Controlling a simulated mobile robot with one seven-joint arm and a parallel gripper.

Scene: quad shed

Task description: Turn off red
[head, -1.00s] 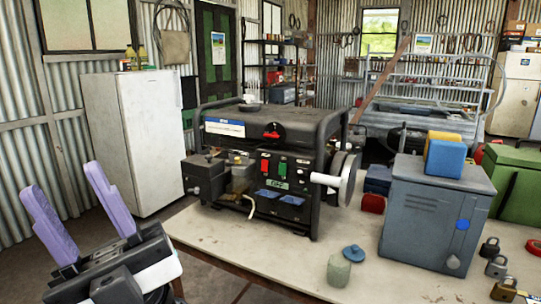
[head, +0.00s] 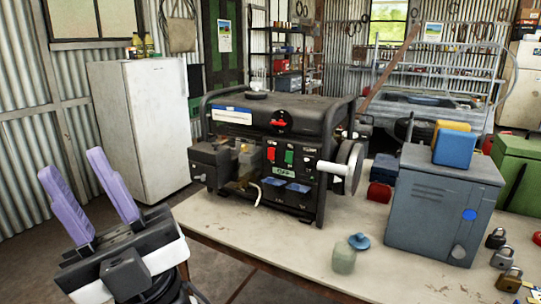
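A black generator (head: 270,160) stands on the workbench in the middle of the head view. Its front panel carries a red switch (head: 271,153) on the left and a green switch (head: 289,157) beside it. A small green label (head: 287,170) below them appears to read OFF. A red knob (head: 278,122) sits higher, near the top of the panel. Which way the red switch is set is too small to tell. My gripper (head: 76,163) has two purple fingers spread apart with nothing between them. It is at the left, off the bench's edge, well apart from the generator.
The workbench (head: 300,252) also bears a pale jar (head: 344,259), a blue lid (head: 359,241), a grey metal box (head: 430,215) and several padlocks (head: 508,280) at the right. A white fridge (head: 145,130) stands behind my gripper. The bench's front left is bare.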

